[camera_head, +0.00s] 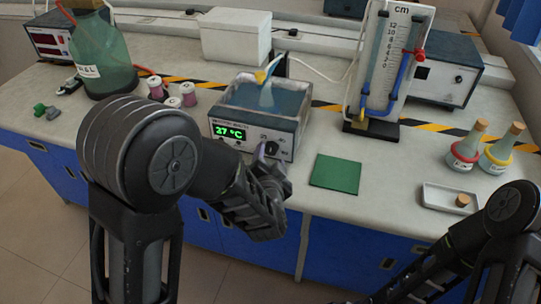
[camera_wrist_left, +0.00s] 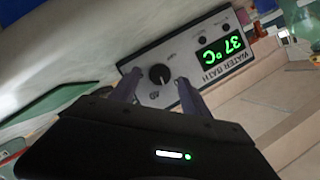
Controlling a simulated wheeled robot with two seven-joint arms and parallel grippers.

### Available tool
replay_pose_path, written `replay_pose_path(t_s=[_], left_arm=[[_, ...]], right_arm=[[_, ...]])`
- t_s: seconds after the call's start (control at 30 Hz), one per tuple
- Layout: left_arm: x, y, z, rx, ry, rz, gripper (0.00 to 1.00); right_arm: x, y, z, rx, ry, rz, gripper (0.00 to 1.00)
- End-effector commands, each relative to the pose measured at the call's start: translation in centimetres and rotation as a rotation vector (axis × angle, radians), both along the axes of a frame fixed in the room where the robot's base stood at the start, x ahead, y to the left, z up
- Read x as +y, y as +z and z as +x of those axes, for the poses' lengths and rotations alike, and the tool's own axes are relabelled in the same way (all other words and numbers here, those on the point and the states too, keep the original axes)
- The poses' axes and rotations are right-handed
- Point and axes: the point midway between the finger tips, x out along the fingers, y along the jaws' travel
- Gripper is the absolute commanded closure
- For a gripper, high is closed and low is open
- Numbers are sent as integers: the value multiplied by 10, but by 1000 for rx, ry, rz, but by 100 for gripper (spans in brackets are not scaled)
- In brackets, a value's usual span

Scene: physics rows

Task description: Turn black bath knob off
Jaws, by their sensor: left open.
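The water bath (camera_head: 255,125) stands on the bench in the head view, with a green display reading 37 °C. Its black knob (camera_head: 271,148) is on the front panel, right of the display, partly behind my gripper. In the left wrist view the black knob (camera_wrist_left: 159,76) shows clearly on the panel. My left gripper (camera_head: 264,157) is in front of the panel; in the left wrist view its open fingers (camera_wrist_left: 158,82) lie on either side of the knob. Contact cannot be told. My right arm shows at the lower right of the head view; its gripper is out of frame.
A green mat (camera_head: 336,174) lies right of the bath. A manometer (camera_head: 392,65) stands behind right. Two corked flasks (camera_head: 466,147) and a white tray (camera_head: 440,198) are at right.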

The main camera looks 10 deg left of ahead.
Motion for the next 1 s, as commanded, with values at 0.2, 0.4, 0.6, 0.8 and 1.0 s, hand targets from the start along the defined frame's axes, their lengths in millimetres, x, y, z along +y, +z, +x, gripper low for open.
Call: replay_pose_path(t_s=[0.2,0.4,0.6,0.8,1.0], left_arm=[[4,-7,20,2,0,1,45],[4,-7,22,0,-2,1,45],[4,-7,22,0,-2,1,54],[4,-7,22,0,-2,1,71],[4,-7,22,1,-2,0,87]], right_arm=[[0,0,0,0,0,0,64],[0,0,0,0,0,0,64],[0,0,0,0,0,0,64],[0,0,0,0,0,0,64],[0,-1,0,0,0,0,64]])
